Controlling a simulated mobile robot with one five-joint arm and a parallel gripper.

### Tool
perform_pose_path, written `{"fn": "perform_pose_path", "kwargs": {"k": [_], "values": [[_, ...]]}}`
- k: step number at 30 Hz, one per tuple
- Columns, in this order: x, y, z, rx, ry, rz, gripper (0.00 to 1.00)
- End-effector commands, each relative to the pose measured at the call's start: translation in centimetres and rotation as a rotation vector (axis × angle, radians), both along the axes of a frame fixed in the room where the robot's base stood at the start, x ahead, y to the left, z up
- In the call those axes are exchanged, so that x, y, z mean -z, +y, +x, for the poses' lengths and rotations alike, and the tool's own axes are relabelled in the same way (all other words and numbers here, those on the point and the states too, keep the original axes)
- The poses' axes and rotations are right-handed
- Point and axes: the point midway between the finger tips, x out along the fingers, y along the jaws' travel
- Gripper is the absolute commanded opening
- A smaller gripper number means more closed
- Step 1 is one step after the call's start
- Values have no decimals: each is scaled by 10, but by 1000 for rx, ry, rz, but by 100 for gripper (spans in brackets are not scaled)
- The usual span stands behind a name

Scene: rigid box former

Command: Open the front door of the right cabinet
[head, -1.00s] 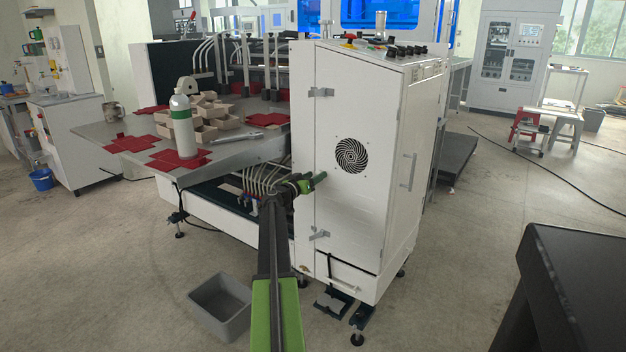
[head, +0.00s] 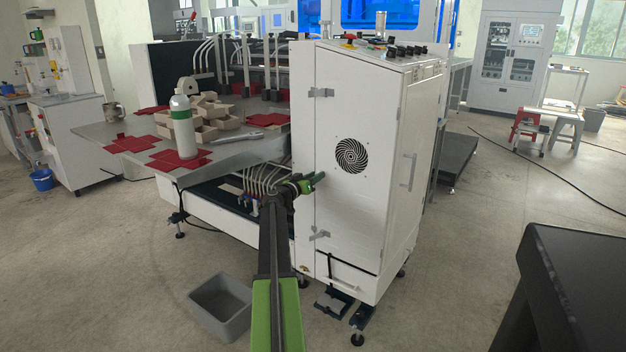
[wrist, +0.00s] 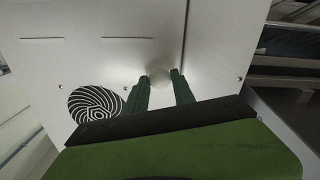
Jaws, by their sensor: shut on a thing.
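The right cabinet (head: 400,140) is a white box with controls on its sloped top. Its front door (head: 350,215) carries a round spiral vent (head: 351,155) and looks shut. In the wrist view the door (wrist: 100,60) fills the left and middle, with a thin dark seam on its right. My gripper (head: 318,180) is at the door's left side, about mid-height. In the wrist view its green fingers (wrist: 160,86) are on either side of a pale round knob (wrist: 160,77), shut on it. The head view does not show the knob clearly.
Metal fittings (head: 321,92) sit at the door's left edge, above and below my gripper. A side handle (head: 409,172) is on the cabinet's right face. A grey bin (head: 222,308) stands on the floor at left. A dark table (head: 580,270) is at front right. Floor before the door is clear.

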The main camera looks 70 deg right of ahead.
Motion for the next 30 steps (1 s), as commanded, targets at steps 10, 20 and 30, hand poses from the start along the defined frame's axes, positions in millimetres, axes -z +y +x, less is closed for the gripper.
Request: {"fn": "perform_pose_path", "kwargs": {"k": [10,20,30], "values": [[0,0,7,-14,-1,-1,0],[0,0,8,-15,0,0,0],[0,21,23,-65,0,0,0]]}}
